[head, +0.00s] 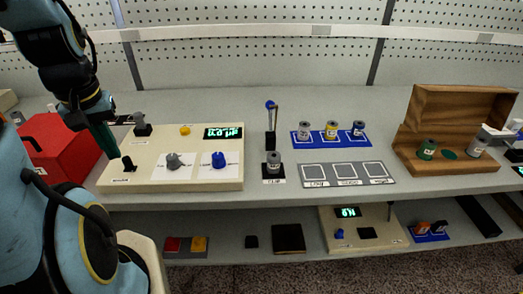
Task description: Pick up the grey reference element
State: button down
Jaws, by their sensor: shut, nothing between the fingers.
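Several grey spool-like elements show in the head view, and I cannot tell from labels which is the reference. One grey element (476,147) sits in the open wooden case (445,167) at the right, beside a green element (427,149). Another grey element (304,130) stands at the left of the blue mat (345,143). A third grey element (273,160) stands on a small black stand at mid-table. My gripper (107,145) is at the left, pointing down above the cream panel's left end, shut and empty, far from all three.
The cream panel (150,176) has grey and blue knobs and a green display. A grey tray with three squares (347,174) lies in front of the blue mat. A red box (55,145) is at far left. A lower shelf holds another panel (383,238).

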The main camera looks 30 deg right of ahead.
aim_at(273, 158)
jog(key=u, duration=0.55)
jog(key=k+l+u, duration=0.3)
jog(key=u, duration=0.15)
jog(key=k+l+u, duration=0.1)
jog(key=k+u, duration=0.6)
jog(key=k, duration=0.8)
